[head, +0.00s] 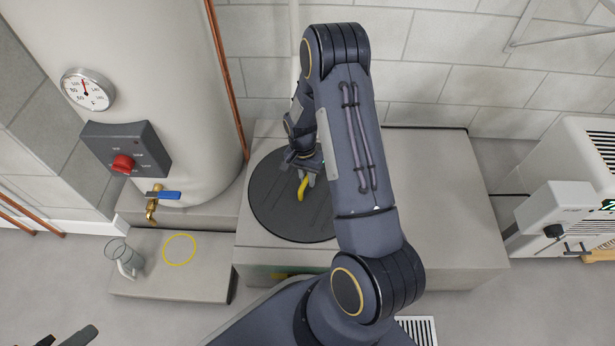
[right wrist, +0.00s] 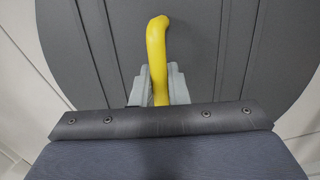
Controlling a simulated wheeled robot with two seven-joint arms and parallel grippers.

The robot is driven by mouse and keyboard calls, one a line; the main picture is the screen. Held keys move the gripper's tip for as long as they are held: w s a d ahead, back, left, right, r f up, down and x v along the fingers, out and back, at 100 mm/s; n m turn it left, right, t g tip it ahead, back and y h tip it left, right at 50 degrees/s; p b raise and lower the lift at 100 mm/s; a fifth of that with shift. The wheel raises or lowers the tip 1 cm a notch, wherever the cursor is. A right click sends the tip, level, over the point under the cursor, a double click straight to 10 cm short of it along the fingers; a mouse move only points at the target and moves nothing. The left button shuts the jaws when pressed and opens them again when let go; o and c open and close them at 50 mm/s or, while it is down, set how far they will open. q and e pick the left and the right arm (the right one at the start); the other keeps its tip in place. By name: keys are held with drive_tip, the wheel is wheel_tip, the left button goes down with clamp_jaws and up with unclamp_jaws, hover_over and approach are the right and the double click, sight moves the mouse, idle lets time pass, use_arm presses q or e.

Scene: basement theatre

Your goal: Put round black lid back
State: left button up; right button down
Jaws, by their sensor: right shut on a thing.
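The round black lid (head: 278,218) lies over the top of a grey box, as far as I can see flat; my right arm covers its right part. Its yellow handle (head: 302,188) stands near the middle. My right gripper (head: 308,178) is shut on the handle. In the right wrist view, the yellow handle (right wrist: 158,60) rises between the grey fingers (right wrist: 160,85), with the dark ribbed lid (right wrist: 225,50) behind it. My left gripper (head: 68,339) shows only dark fingertips at the lower left edge, apart and empty.
The grey box (head: 440,190) extends right of the lid. A low slab (head: 190,285) at left bears a yellow ring marking (head: 165,256) and a glass jug (head: 125,258). A tank (head: 165,60) with blue-handled tap (head: 163,195) stands behind. White equipment (head: 565,205) stands at right.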

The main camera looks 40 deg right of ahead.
drive_tip(key=shift+f, duration=0.35)
drive_tip(key=c, duration=1.3)
unclamp_jaws()
drive_tip(key=shift+c, duration=0.2)
drive_tip(key=shift+r, duration=0.1)
wheel_tip(320, 180, up, 8)
drive_tip(key=w+p, duration=0.1)
drive_tip(key=p, duration=0.2)
drive_tip(key=shift+w+f, duration=0.15)
drive_tip(key=shift+f, duration=0.05)
drive_tip(key=shift+d, duration=0.1)
